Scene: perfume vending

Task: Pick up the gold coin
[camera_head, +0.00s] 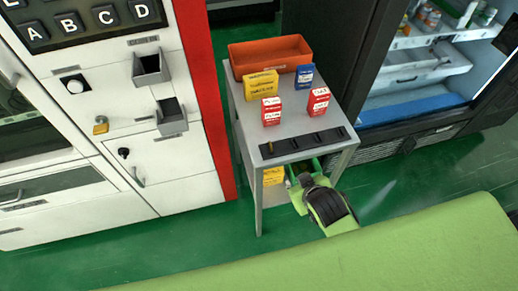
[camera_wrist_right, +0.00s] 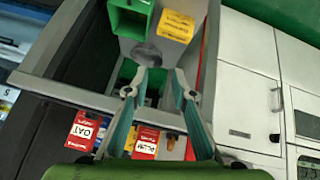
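The gold coin (camera_head: 270,147) shows as a small gold sliver at the left end of a black slotted strip (camera_head: 301,143). The strip lies along the front edge of a grey cart top (camera_head: 248,128). My right gripper (camera_head: 300,177) is just in front of the cart's front edge, to the right of the coin and apart from it. In the right wrist view my right gripper (camera_wrist_right: 160,80) has its two fingers spread, with nothing seen held between them. A small orange-brown spot there may be the coin, but I cannot tell. My left gripper is not in view.
On the cart top stand two red-and-white boxes (camera_head: 271,111), a yellow box (camera_head: 261,85), a blue box (camera_head: 304,76) and an orange bin (camera_head: 269,55). A yellow box (camera_head: 273,176) sits lower down. A white vending machine (camera_head: 110,110) is left; an open fridge (camera_head: 415,75) is right.

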